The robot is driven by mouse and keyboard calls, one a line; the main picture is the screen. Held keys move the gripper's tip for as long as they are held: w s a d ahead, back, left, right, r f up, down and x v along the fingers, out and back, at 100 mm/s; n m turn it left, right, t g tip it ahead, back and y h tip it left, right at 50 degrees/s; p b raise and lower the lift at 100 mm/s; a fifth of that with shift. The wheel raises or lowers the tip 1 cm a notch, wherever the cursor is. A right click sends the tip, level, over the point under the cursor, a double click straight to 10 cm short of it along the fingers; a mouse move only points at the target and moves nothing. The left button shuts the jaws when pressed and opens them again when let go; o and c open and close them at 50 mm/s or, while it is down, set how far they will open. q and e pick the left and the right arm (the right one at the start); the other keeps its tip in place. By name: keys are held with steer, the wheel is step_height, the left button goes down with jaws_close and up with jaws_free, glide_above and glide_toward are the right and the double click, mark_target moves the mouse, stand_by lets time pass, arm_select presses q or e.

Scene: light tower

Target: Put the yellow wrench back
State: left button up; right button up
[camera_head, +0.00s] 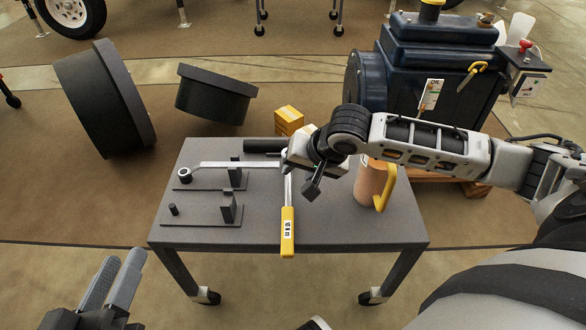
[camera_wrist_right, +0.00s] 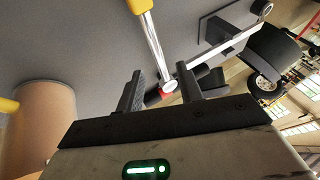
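The yellow wrench has a yellow handle (camera_head: 288,232) near the table's front edge and a metal shaft pointing away from it. In the right wrist view its handle (camera_wrist_right: 140,5) is at the top, and its shaft runs down to a ring end. My right gripper (camera_wrist_right: 160,92) is open, with the ring end showing between its fingers; contact cannot be told. The front holder (camera_head: 205,222), with a peg and an upright, is empty. My left gripper (camera_head: 118,282) is open and empty at lower left.
A tan cylinder (camera_head: 370,182) with a yellow handle stands at the table's right. A dark blue machine (camera_head: 440,75) is behind.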

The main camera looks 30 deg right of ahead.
steer(key=a+p+v, duration=0.1)
steer(key=p+v, duration=0.1)
steer(key=v, duration=0.4)
steer(key=s+a+f+n+t+y, duration=0.1)
steer(key=s+a+n+y, duration=0.2)
steer(key=a, duration=0.4)
steer(key=s+a+f+n+y, duration=0.1)
steer(key=s+a+n+y, duration=0.1)
steer(key=a, duration=0.5)
arm_select(q)
steer(key=shift+a+f+m+g+y, duration=0.3)
steer(key=shift+f+m+y, duration=0.1)
steer(key=shift+f+y, duration=0.1)
arm_select(e)
steer(key=s+a+r+n+t+y, duration=0.2)
steer(key=s+a+r+n+t, duration=0.2)
steer(key=a+r+t, duration=0.1)
step_height(320, 180, up, 2)
steer(key=shift+r+t, duration=0.2)
steer(key=shift+t, duration=0.6)
arm_select(q)
steer(key=shift+r, duration=0.1)
arm_select(e)
steer(key=shift+s+a, duration=0.1)
steer(key=shift+a, duration=0.05)
